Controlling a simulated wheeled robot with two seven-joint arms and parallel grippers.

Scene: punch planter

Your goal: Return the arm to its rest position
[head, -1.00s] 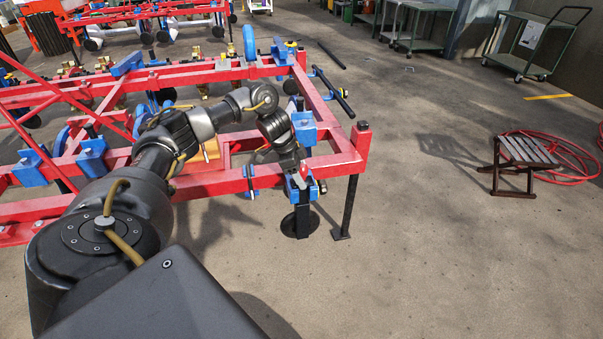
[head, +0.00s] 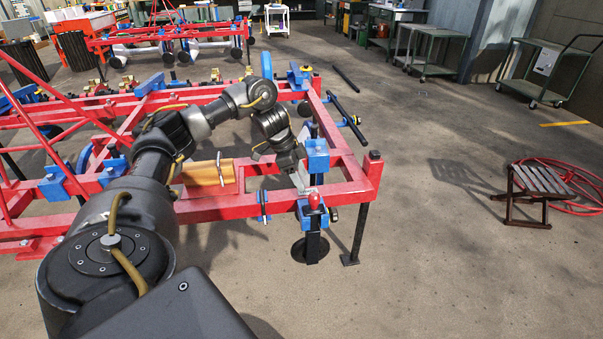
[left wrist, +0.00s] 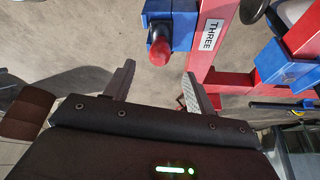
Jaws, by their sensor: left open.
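My left arm reaches from the lower left over the red planter frame (head: 215,210). My left gripper (head: 303,183) is at the frame's near right corner, open, just above a red knob (head: 314,199) on a blue bracket. In the left wrist view the two fingers (left wrist: 158,86) stand apart with nothing between them. The red knob (left wrist: 159,50) lies just beyond the fingertips on its blue block (left wrist: 170,25), apart from them. A label reading "THREE" (left wrist: 210,34) is on the red bar beside it. My right gripper is not in view.
Blue clamps and a black handle bar (head: 344,120) sit around the frame's right end. A wooden stool (head: 537,190) and a coiled red hose (head: 580,190) are on the floor at the right. Carts (head: 545,75) stand at the back. The floor between is clear.

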